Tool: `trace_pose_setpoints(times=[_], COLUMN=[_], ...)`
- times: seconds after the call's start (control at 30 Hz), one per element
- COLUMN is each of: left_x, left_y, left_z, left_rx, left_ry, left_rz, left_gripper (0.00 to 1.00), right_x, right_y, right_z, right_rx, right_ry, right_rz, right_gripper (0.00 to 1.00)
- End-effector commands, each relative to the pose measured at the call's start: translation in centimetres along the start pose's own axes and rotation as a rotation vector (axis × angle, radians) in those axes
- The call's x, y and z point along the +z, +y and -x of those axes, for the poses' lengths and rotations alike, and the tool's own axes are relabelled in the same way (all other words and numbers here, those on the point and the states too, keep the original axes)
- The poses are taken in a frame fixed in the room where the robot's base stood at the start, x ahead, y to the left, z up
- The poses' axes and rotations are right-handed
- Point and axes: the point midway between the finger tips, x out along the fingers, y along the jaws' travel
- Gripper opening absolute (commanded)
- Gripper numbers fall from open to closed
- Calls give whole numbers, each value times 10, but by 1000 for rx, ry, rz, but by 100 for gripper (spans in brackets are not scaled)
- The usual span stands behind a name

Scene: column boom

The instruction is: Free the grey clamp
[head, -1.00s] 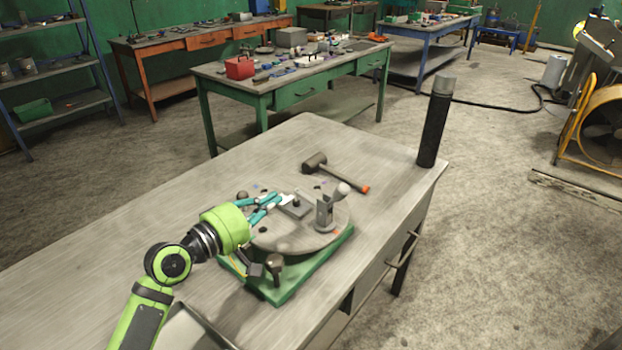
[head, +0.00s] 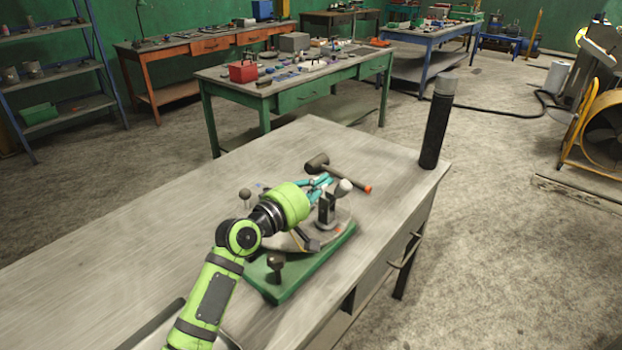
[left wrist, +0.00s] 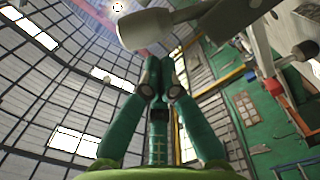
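The grey clamp (head: 327,211) stands upright near the right side of a round grey plate (head: 345,222) on a green base (head: 300,278). Its pale, rounded handle end (head: 344,187) sticks up at the top. My left gripper (head: 322,183) is just behind and left of the clamp's top, and its wrist hides much of the plate. In the left wrist view, the teal fingertips (left wrist: 160,75) are together, with nothing seen between them. A pale grey handle (left wrist: 155,29) lies just above the tips there; contact is unclear. My right gripper is out of view.
A mallet (head: 340,171) with an orange end lies behind the plate. Dark knobs (head: 275,264) stand around the fixture. A tall black cylinder (head: 436,125) stands at the table's right corner. The wooden tabletop (head: 130,245) is clear on the left.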

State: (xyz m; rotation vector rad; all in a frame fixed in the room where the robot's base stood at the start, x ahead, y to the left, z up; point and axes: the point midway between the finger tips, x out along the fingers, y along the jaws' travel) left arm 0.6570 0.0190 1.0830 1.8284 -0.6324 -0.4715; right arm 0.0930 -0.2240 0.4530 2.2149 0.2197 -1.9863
Motion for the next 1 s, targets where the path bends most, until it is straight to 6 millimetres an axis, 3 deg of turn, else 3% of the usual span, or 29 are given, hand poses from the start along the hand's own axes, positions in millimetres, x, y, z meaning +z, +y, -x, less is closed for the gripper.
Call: trace_pose_setpoints(times=[1.0], left_x=[11], left_y=[2], left_z=[0], left_rx=[-7], left_ry=[-1], left_rz=[-112], left_gripper=[0], right_x=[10], right_y=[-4], right_z=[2], right_rx=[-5], right_ry=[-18], right_rz=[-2], right_gripper=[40])
